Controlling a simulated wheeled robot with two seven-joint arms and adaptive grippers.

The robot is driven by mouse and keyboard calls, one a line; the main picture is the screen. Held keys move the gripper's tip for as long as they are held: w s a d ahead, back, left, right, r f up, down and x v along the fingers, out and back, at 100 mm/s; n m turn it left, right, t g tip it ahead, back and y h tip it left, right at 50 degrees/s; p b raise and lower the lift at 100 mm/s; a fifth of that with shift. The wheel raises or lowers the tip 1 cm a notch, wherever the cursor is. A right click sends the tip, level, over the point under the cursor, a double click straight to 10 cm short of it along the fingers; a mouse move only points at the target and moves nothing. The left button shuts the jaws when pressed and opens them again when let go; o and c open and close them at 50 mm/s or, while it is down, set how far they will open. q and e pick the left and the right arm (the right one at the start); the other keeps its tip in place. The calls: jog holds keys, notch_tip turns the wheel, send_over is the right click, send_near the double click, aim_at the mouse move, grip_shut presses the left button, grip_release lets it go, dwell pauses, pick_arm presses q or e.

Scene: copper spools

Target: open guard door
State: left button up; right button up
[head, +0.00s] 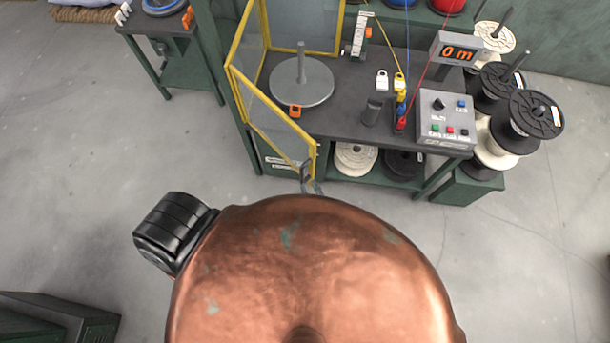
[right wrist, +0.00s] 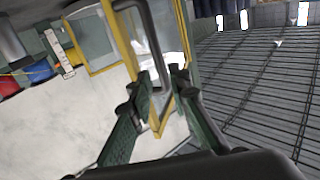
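The guard door (head: 275,128) is a clear panel in a yellow frame at the bench's left front. It stands at an angle, its free end swung out past the bench's front edge. My right gripper (head: 308,180) is at that free end, small and partly hidden by my copper body. In the right wrist view, the dark bar of the door handle (right wrist: 155,40) runs down between the two fingertips of this gripper (right wrist: 160,84). The fingers are drawn in close around the bar and seem to hold it. My left gripper is not in view.
The bench (head: 340,115) carries a grey turntable (head: 302,82) behind the door and a control box (head: 446,118) at right. Spools (head: 530,115) are stacked at the bench's right. A smaller table (head: 165,45) stands at the back left. The floor left of the door is clear.

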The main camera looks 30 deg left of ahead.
jog(key=v, duration=0.5)
